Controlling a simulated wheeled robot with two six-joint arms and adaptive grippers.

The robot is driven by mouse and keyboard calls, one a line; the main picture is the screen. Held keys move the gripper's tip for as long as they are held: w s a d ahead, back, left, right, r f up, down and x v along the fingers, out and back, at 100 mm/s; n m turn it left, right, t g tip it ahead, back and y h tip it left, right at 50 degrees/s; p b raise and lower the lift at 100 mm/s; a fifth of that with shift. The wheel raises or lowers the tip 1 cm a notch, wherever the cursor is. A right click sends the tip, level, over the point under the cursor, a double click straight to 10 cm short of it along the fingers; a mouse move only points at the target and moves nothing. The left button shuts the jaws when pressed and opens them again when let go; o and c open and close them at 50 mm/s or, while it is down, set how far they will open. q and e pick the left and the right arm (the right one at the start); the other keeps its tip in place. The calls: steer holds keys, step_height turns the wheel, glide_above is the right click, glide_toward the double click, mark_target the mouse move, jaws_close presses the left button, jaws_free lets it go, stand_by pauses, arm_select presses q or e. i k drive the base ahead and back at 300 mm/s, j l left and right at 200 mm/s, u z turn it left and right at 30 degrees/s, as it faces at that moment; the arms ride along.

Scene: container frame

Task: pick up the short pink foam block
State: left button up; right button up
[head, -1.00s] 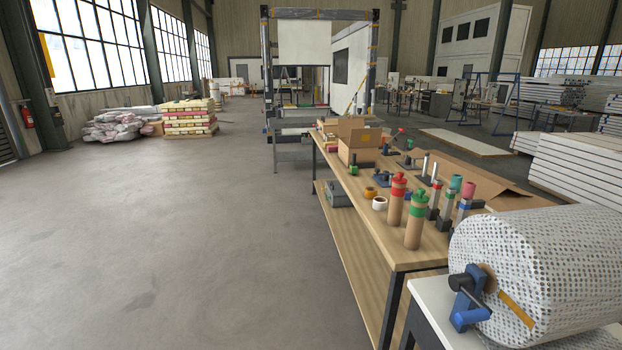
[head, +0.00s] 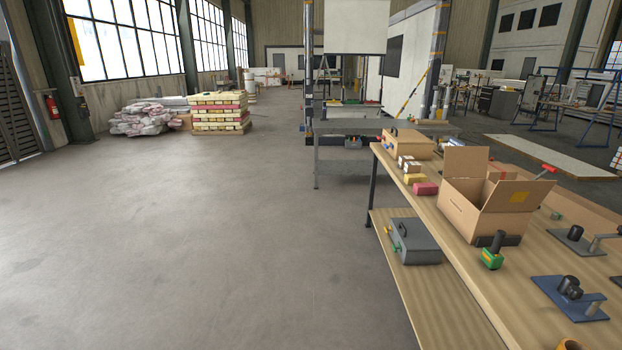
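A small pink block (head: 425,189) lies on the wooden workbench (head: 445,235), near its left edge and toward the far end. It looks short and sits just in front of a yellow block (head: 414,179). Whether it is foam cannot be told at this distance. Neither of my grippers shows in the head view.
An open cardboard box (head: 477,207) stands right of the pink block. A green-and-black tool (head: 493,252) and blue-based fixtures (head: 569,293) lie nearer. A grey toolbox (head: 415,243) is on the lower shelf. The floor (head: 220,240) left of the bench is clear.

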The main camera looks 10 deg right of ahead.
mark_target(421, 189)
steer(key=i+j+z, duration=0.1)
steer(key=i+z, duration=0.3)
steer(key=i, duration=0.15)
steer(key=i+j+z, duration=0.25)
steer(key=i+z, duration=0.15)
steer(key=i+j+z, duration=0.8)
steer(key=i+j, duration=0.15)
steer(key=j, duration=0.1)
